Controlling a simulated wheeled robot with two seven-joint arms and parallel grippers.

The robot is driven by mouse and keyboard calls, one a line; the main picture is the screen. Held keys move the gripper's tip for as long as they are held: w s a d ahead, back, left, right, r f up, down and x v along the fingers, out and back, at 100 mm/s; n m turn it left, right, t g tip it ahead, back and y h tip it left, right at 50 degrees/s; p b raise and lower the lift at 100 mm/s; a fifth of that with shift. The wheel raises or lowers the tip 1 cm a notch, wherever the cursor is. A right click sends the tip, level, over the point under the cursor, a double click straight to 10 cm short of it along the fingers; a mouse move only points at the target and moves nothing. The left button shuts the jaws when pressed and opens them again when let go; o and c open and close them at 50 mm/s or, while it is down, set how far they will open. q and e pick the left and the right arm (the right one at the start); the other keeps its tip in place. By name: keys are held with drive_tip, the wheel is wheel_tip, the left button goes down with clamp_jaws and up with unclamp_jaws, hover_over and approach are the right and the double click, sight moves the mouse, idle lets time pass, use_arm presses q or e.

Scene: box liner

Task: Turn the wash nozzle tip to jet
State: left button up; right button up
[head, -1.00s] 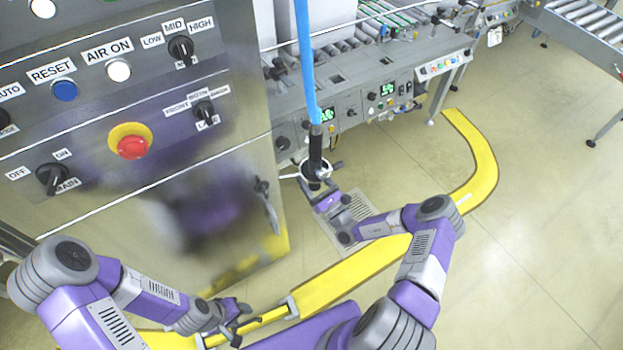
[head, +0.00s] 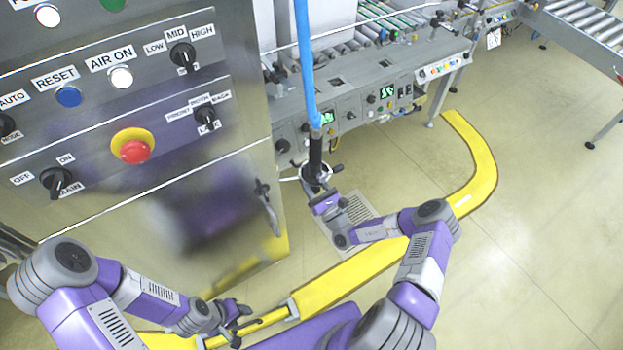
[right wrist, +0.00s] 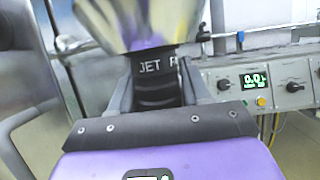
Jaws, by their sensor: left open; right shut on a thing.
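The wash nozzle (head: 315,152) is a black body hanging upright on a blue hose (head: 305,65) in front of the grey machine. A pale ring with small knobs (head: 313,173) surrounds its lower part. My right gripper (head: 321,189) is at the nozzle's lower end. In the right wrist view its fingers (right wrist: 160,78) are shut on the black nozzle tip (right wrist: 152,68), one on each side. White lettering on the tip reads "JET" and then a partly hidden letter like F. My left gripper (head: 240,325) is open and empty, low near the yellow floor rail, away from the nozzle.
A steel control cabinet (head: 120,190) with knobs, buttons and a red emergency stop (head: 134,151) stands at the left. A grey conveyor machine (head: 370,95) lies behind the nozzle. A yellow floor barrier (head: 365,272) curves below my right arm.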

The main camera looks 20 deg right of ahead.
drive_tip(key=m+h+p, duration=0.1)
drive_tip(key=h+p, duration=0.1)
drive_tip(key=h, duration=0.1)
drive_tip(key=m+h+p, duration=0.2)
drive_tip(key=h, duration=0.1)
drive_tip(key=m+h+p, duration=0.2)
drive_tip(key=h, duration=0.1)
drive_tip(key=shift+d+r, duration=0.1)
drive_tip(key=shift+d, duration=0.15)
drive_tip(key=h, duration=0.2)
drive_tip(key=m+g+h+p, duration=0.1)
drive_tip(key=shift+s+d+m+g+h, duration=0.1)
drive_tip(key=shift+m+g+h, duration=0.2)
drive_tip(key=shift+h, duration=0.1)
drive_tip(key=m+g+h, duration=0.1)
drive_tip(key=h, duration=0.1)
drive_tip(key=m+g+h, duration=0.1)
drive_tip(key=h, duration=0.1)
drive_tip(key=shift+d+f+m+p, duration=0.2)
drive_tip(key=shift+m+p, duration=0.1)
drive_tip(key=shift+p, duration=0.05)
drive_tip(key=shift+s+d+m+g+h, duration=0.1)
drive_tip(key=shift+m+g+h, duration=0.55)
drive_tip(key=shift+g+h, duration=0.4)
drive_tip(key=shift+s+d+m+g+h, duration=0.1)
drive_tip(key=shift+m+g+h, duration=0.55)
drive_tip(key=shift+g+h, duration=0.35)
drive_tip(key=o, duration=1)
drive_tip(key=shift+c, duration=0.2)
